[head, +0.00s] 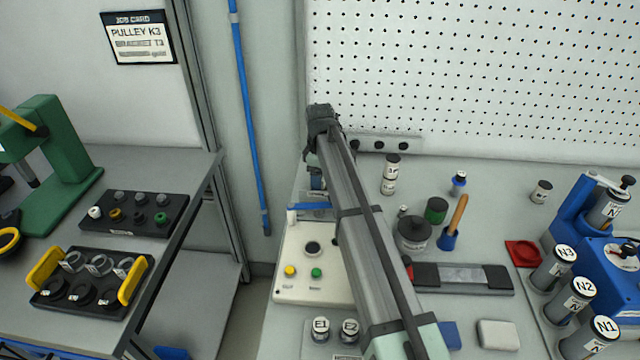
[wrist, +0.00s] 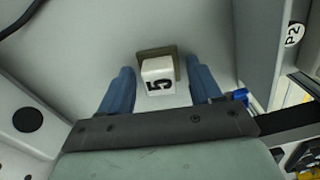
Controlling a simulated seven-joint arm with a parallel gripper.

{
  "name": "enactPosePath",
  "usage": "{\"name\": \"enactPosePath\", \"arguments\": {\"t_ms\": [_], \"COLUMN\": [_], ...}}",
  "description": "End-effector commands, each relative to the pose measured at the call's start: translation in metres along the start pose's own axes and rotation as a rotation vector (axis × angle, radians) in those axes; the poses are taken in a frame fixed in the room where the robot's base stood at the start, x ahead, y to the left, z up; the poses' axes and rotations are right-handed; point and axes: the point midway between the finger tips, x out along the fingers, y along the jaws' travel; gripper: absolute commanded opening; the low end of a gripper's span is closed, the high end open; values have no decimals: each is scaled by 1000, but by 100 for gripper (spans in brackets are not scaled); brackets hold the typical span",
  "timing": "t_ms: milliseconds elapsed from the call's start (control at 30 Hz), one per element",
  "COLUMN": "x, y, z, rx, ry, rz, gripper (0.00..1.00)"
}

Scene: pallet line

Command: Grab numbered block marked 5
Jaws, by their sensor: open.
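The block marked 5 (wrist: 158,78) is white with a black 5 on the face toward the camera, in the upper middle of the wrist view. A brownish piece (wrist: 156,51) shows right behind it. My gripper (wrist: 161,90) is open, with one blue finger on each side of the block and a visible gap to both. Whether the fingertips are level with the block is hard to tell. In the head view my arm crosses the middle, and I cannot make out the marked face of the block there.
A control box (head: 312,285) with yellow, green and black buttons stands left of my arm. Dark jars, a wooden-handled tool (head: 453,222) and cylinders marked N1 (head: 590,342), N2 and N3 stand to the right. In the wrist view a wall with a P2 label (wrist: 294,35) rises at the right.

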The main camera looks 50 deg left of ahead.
Motion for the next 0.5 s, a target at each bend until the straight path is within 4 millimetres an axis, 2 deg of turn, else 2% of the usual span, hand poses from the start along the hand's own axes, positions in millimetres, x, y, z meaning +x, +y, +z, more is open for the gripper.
{"name": "enactPosePath", "arguments": {"t_ms": [100, 500], "x": [0, -1], "y": [0, 0], "z": [0, 0], "rx": [0, 0], "ry": [0, 0], "rz": [0, 0], "gripper": [63, 25]}}
